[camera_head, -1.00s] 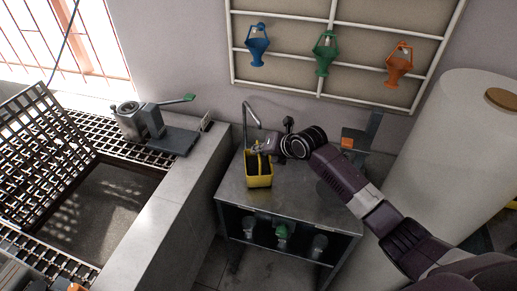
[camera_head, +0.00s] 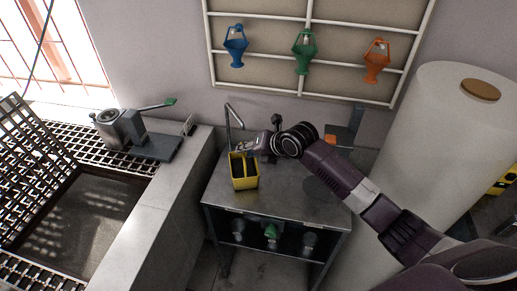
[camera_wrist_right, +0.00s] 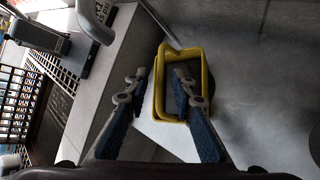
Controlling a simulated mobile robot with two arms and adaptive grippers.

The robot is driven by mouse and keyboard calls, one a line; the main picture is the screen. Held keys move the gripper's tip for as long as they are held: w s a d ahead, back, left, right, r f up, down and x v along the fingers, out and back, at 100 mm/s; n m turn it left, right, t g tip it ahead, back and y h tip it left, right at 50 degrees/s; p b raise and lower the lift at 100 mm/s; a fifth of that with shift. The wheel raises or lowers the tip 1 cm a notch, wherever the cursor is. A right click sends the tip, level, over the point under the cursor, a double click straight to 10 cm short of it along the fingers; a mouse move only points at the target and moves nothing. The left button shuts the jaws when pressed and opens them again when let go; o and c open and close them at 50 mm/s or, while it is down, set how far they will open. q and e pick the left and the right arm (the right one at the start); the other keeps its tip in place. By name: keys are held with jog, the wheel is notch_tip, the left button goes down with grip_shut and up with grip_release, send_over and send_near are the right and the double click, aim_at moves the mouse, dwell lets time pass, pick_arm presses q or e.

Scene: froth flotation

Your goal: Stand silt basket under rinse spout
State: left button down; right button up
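The yellow silt basket (camera_head: 244,182) stands upright on the steel table, just in front of the thin curved rinse spout (camera_head: 231,118). I cannot tell whether it is exactly below the outlet. In the right wrist view the basket (camera_wrist_right: 203,112) shows its yellow rim and dark inside, and the grey spout pipe (camera_wrist_right: 93,22) is at upper left. My right gripper (camera_head: 255,149) is at the basket's upper back right edge. In the wrist view its blue-padded fingers (camera_wrist_right: 158,84) are apart, one beside the rim and one over the opening, with nothing clamped. My left gripper is not in view.
The steel table (camera_head: 300,205) has clear top to the basket's right and several items on its lower shelf. A concrete ledge and grating (camera_head: 85,150) lie left. A rack (camera_head: 330,88) with blue, green and orange holders hangs behind. A large white cylinder (camera_head: 430,150) stands right.

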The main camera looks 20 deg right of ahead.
jog(key=b+v, duration=0.1)
jog(key=v, duration=0.8)
jog(key=shift+s, duration=0.2)
dwell(1.0)
